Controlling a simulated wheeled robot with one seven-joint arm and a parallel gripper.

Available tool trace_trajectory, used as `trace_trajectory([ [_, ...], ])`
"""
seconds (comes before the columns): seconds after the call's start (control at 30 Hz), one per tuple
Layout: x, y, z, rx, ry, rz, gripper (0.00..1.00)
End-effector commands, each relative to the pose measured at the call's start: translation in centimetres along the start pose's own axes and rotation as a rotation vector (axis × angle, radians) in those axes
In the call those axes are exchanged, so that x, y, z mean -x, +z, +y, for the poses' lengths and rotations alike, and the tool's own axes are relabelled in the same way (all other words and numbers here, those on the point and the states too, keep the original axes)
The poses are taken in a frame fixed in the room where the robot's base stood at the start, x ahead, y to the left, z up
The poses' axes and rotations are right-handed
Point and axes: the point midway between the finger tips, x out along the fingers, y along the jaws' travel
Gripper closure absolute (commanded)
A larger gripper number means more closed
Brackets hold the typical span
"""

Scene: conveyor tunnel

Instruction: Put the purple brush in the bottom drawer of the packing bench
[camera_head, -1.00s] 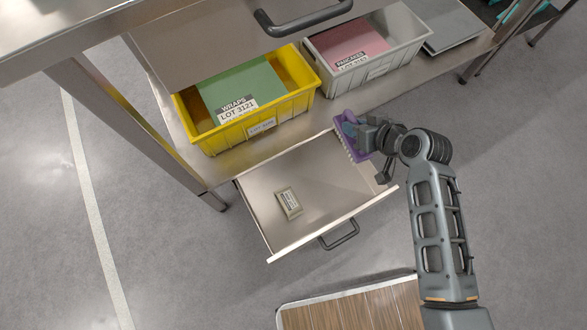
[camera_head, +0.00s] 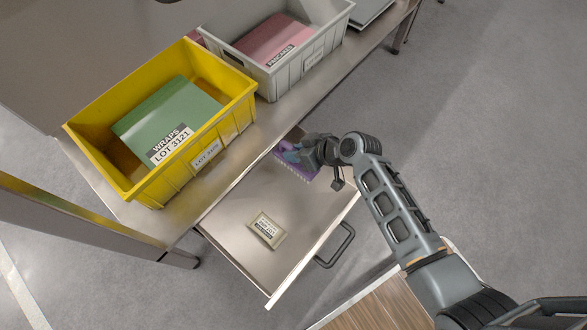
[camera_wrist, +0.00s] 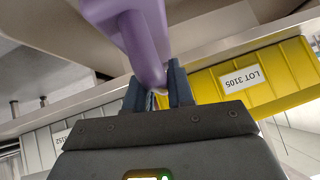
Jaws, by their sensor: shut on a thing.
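The purple brush (camera_head: 296,160) is held at the far right end of the open bottom drawer (camera_head: 225,220), bristles toward the drawer. Its handle (camera_wrist: 146,45) shows large in the wrist view, between the two fingers. My gripper (camera_wrist: 160,92) is shut on the handle. In the head view my gripper (camera_head: 306,150) partly hides the brush. I cannot tell whether the bristles touch the drawer floor. A small labelled packet (camera_head: 266,229) lies on the drawer floor, left of the brush.
A yellow bin (camera_head: 235,118) with a green WRAPS item and a grey bin (camera_head: 318,55) with a pink item stand on the shelf above the drawer. The drawer's handle (camera_head: 343,246) sticks out in front. Most of the drawer floor is clear.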

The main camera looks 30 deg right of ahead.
Motion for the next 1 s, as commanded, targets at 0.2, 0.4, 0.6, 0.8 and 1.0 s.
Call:
trace_trajectory([
  [0.2, -2.2, 2.1, 0.7, 0.001, 0.001, 0.002, 1.00],
  [0.4, -3.1, 3.0, 0.9, -0.001, 0.001, 0.002, 1.00],
  [0.6, -5.2, 5.2, 1.6, -0.002, 0.001, 0.001, 1.00],
  [0.8, -5.4, 5.3, 1.6, 0.001, 0.001, 0.002, 1.00],
  [1.0, -5.6, 5.5, 1.6, 0.001, 0.001, 0.002, 1.00],
])
